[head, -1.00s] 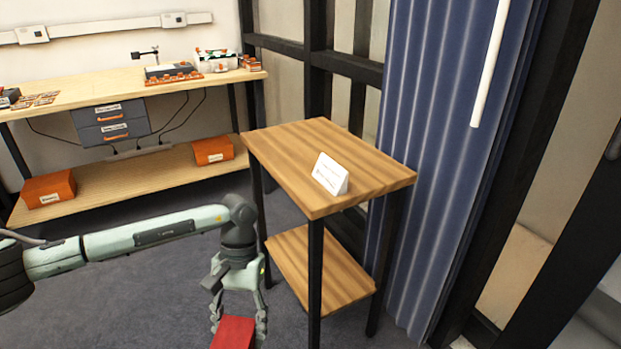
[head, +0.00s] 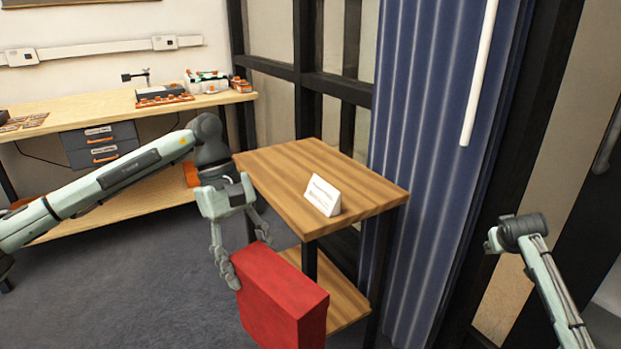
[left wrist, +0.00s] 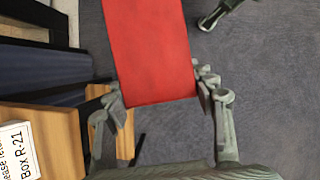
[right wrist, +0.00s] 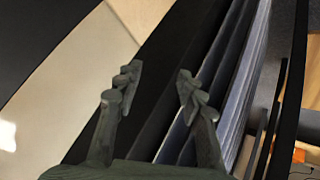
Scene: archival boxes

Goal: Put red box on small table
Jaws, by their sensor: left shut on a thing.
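The red box (head: 283,301) hangs from my left gripper (head: 246,262), whose fingers are shut on its top end. The box is in front of the small table (head: 300,168), with its top below the tabletop's level. In the left wrist view the red box (left wrist: 150,50) sits between the fingertips of my left gripper (left wrist: 160,92). The small table has a wooden top and a lower shelf, partly hidden by the box. In the right wrist view my right gripper (right wrist: 156,82) is open and empty. In the head view my right arm is at the right.
A white label card (head: 323,196) stands on the small table near its front right; the rest of its top is clear. A blue curtain (head: 425,150) hangs behind it. A long workbench (head: 70,109) with items stands at the back left.

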